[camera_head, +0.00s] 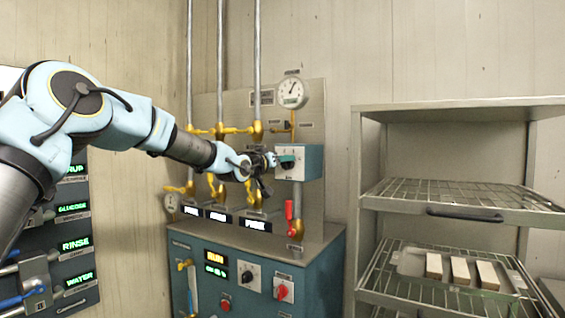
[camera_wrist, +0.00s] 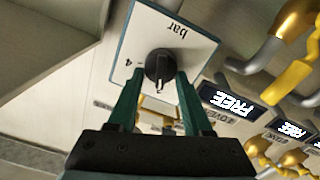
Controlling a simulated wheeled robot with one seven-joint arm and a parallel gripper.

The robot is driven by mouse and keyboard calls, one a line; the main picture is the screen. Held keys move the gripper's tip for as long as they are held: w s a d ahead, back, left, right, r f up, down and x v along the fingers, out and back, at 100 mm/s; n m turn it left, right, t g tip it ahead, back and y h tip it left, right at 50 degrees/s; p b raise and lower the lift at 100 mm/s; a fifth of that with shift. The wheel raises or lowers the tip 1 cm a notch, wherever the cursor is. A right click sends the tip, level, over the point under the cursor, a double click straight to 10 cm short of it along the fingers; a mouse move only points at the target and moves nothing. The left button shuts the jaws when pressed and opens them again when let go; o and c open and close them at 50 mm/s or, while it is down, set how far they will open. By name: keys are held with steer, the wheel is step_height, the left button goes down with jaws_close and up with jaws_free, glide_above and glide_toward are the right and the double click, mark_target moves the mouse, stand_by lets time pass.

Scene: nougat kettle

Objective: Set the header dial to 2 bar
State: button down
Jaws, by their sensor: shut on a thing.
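The header dial is a black round knob (camera_wrist: 159,64) on a white plate (camera_wrist: 195,48) marked "bar" and "4", both turned over in the wrist view. Its pale pointer line points down there, away from the "bar" lettering; the "4" lies to its left. Other numbers are hidden or unreadable. My gripper (camera_wrist: 162,78) has its two green fingers on either side of the knob, shut on it. In the head view my gripper (camera_head: 270,161) reaches the front of the teal dial box (camera_head: 311,160) from the left and hides part of its face.
A round gauge (camera_head: 291,92) is above the box, its needle too small to read. Yellow valves (camera_head: 257,131) and pipes are close on the left. A red-handled valve (camera_head: 290,212) hangs below. A metal rack (camera_head: 440,108) stands at the right. Panels reading "FREE" (camera_wrist: 228,101) show beside the dial.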

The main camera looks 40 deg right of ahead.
steer(key=shift+f+n, duration=0.15)
steer(key=shift+n, duration=0.15)
steer(key=shift+c, duration=1.7)
jaws_free()
steer(key=b+v, duration=0.4)
steer(key=v, duration=0.6)
steer(key=shift+a, duration=0.4)
